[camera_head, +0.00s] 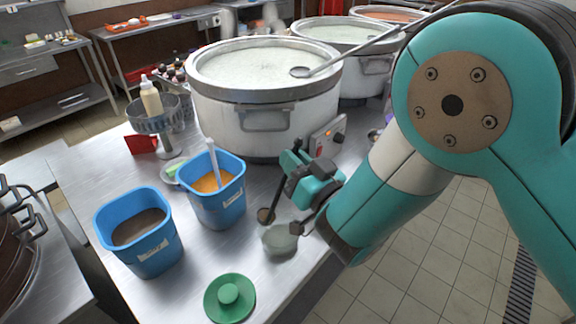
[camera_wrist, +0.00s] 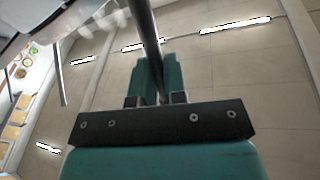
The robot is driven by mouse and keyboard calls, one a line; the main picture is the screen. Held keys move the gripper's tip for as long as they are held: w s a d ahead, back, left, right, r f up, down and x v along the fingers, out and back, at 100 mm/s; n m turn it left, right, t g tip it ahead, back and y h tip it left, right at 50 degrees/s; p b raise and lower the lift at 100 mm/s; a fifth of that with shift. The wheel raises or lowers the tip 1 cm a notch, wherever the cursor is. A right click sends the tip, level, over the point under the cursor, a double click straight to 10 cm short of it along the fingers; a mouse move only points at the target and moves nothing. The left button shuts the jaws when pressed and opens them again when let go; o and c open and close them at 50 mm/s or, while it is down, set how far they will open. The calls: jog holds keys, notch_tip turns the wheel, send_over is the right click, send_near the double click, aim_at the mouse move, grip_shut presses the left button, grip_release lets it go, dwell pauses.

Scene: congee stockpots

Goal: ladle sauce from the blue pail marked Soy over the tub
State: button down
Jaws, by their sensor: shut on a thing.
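My gripper (camera_head: 291,172) is shut on the dark handle of a ladle (camera_head: 274,194), whose small brown bowl hangs low, just left of and above the tub in the picture. The wrist view shows the handle (camera_wrist: 149,45) rising from between my fingers (camera_wrist: 157,99). The small pale tub (camera_head: 280,241) stands on the steel table below my gripper. A blue pail with dark brown sauce (camera_head: 152,254) stands at front left; its label is too small to read. Whether the ladle bowl holds sauce I cannot tell.
A second blue pail (camera_head: 222,210) holds orange contents and a pale-handled utensil. Bare tabletop (camera_head: 205,250) lies between pails and tub.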

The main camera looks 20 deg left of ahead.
jog(key=w+d+f+m+t+h+b, duration=0.2)
jog(key=d+f+m+t+b, duration=0.3)
jog(key=b, duration=1.1)
jog(key=w+d+f+m+t+h+b, duration=0.2)
jog(key=w+d+f+m+t+b, duration=0.2)
jog(key=d+f+m+b, duration=0.6)
jog(key=shift+w+m+t+h+b, duration=0.25)
jog(key=shift+m+t+b, duration=0.45)
jog(key=shift+m+b, duration=1.8)
jog(key=shift+s+n+b, duration=0.15)
jog(key=shift+n+b, duration=0.55)
jog(key=shift+n, duration=0.1)
jog(key=shift+r+p, duration=1.3)
jog(key=shift+r, duration=1.6)
